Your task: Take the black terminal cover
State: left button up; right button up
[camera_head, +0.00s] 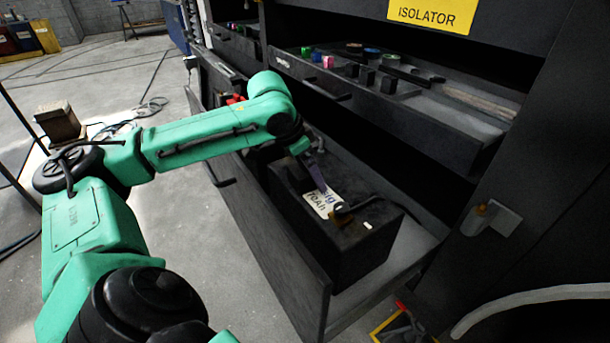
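A large black battery (345,245) with a white label (321,203) sits in the open lower drawer (310,283). A copper-coloured terminal with a dark lug (344,209) shows on its top. Small black blocks (389,84) lie in the open upper drawer (440,108); one may be the black terminal cover, but I cannot tell which. My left arm reaches in from the left over the lower drawer. My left gripper (316,177) is at the battery's top, beside the label. Its fingertips are small and partly hidden, so its opening is unclear. My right gripper is not in view.
The upper drawer also holds small green and pink pieces (327,61) and tape rolls (372,52). It overhangs the back of the lower drawer. A yellow ISOLATOR sign (432,14) is above. A pale hose (530,298) curves at lower right. The floor at left is mostly open.

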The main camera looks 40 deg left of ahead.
pick_arm(q)
jog(key=shift+s+r, duration=0.1)
jog(key=c, duration=1.3)
jog(key=shift+o, duration=0.2)
